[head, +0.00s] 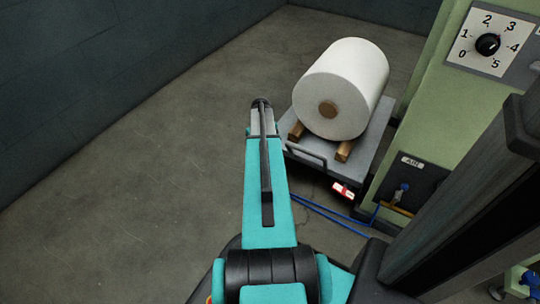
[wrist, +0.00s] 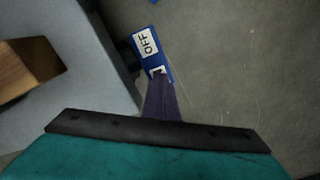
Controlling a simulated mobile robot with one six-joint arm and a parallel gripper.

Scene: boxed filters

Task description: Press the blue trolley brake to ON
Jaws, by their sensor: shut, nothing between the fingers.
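The blue trolley brake (wrist: 140,38) shows in the wrist view as a narrow blue bar beside the grey trolley. A white label on it reads OFF. A second white label nearer my gripper is mostly covered and cannot be read. My gripper (wrist: 159,80) is shut and empty, its dark fingertips over the near end of the brake. I cannot tell whether they touch it. In the head view the trolley (head: 371,156) stands right of my arm. The brake and my fingertips cannot be made out there.
A large white roll (head: 340,80) rests on wooden blocks (head: 344,151) on the trolley. A green machine (head: 430,115) with a dial (head: 488,44) stands at right, an AIR panel (head: 408,190) below. Blue hoses (head: 325,210) lie on the floor. The floor at left is clear.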

